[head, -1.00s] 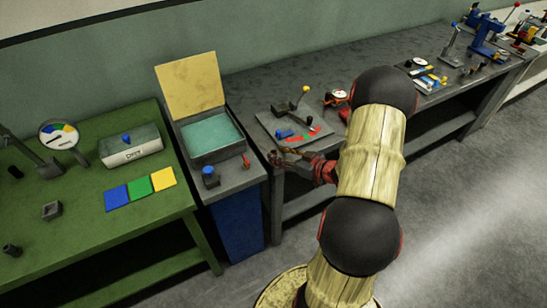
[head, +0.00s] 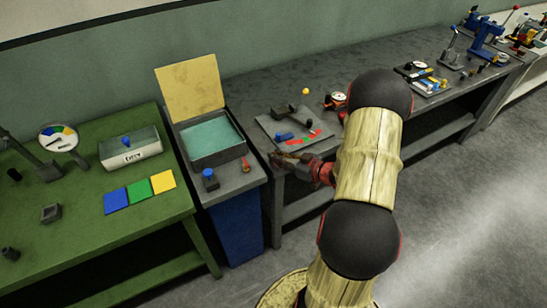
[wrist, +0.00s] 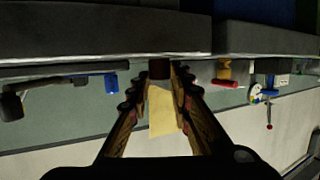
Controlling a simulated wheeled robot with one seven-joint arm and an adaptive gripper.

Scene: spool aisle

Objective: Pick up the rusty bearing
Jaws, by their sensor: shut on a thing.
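My gripper (wrist: 158,72) is shut on a small dark reddish-brown piece, which looks like the rusty bearing (wrist: 158,67). It sits between the fingertips in the wrist view. In the head view my gripper (head: 280,160) is at the front left corner of the grey bench, beside the basin stand. The bearing is too small and dark to make out there. I cannot tell from these frames whether it touches the bench.
A grey plate (head: 268,125) with blue and red pieces lies just behind my gripper. To the left stand a basin (head: 215,158) with a raised yellow lid (head: 190,88) and a green table (head: 80,225) with colored squares. Open floor lies at the right front.

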